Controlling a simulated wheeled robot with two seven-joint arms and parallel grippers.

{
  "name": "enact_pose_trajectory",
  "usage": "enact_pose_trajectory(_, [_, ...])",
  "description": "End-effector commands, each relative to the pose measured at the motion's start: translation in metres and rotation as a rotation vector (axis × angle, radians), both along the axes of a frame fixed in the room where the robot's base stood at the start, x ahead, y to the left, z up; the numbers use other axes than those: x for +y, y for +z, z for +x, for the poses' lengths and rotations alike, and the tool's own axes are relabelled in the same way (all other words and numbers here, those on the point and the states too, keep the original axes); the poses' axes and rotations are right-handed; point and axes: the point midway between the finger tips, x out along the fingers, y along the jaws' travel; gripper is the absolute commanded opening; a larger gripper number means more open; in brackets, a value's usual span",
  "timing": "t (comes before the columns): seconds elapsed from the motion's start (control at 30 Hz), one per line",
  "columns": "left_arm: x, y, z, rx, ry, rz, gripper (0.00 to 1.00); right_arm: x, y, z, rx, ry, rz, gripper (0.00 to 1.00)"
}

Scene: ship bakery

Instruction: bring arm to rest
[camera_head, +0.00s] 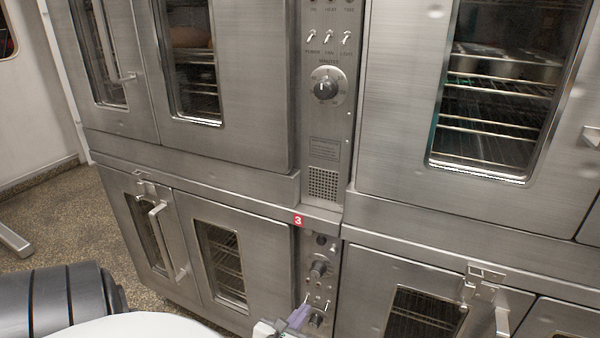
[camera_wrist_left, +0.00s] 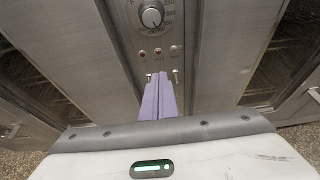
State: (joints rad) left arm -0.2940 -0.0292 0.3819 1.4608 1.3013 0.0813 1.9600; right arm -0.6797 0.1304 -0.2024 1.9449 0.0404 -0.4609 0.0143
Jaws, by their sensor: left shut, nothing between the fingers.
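My left gripper (camera_head: 297,318) shows at the bottom middle of the head view, in front of the lower control panel (camera_head: 318,275) of the ovens. Its purple fingers are together, with nothing between them. In the left wrist view the gripper (camera_wrist_left: 160,80) points at the panel, its tips near two small toggle switches. A dial (camera_wrist_left: 152,16) and small indicator lights are above the tips. I cannot tell whether the tips touch the panel. My right gripper is in neither view.
Steel ovens fill most of the head view. The upper left oven door (camera_head: 235,80), upper right oven door (camera_head: 400,100) and lower left doors (camera_head: 235,240) are closed. A handle (camera_head: 160,240) sticks out at lower left.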

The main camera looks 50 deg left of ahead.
Motion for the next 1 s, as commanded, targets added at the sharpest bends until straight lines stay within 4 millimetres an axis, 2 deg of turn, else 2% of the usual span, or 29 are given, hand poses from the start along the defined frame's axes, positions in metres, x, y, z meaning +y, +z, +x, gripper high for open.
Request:
enact_pose_trajectory(0.1, [-0.005,0.008,-0.002,-0.001,-0.004,-0.001,0.0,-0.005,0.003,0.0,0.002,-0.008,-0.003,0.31])
enact_pose_trajectory(0.8, [-0.008,0.007,-0.002,0.01,-0.02,0.016,0.0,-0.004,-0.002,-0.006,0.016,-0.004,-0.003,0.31])
enact_pose_trajectory(0.87, [-0.015,0.008,-0.001,0.036,-0.068,0.068,0.0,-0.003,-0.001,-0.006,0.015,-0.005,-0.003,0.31])
enact_pose_trajectory(0.93, [-0.031,0.011,0.002,0.096,-0.178,0.196,0.0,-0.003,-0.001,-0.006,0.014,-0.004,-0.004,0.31])
enact_pose_trajectory(1.0, [-0.058,0.013,0.004,0.183,-0.348,0.395,0.0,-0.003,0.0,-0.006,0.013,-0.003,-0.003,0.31])
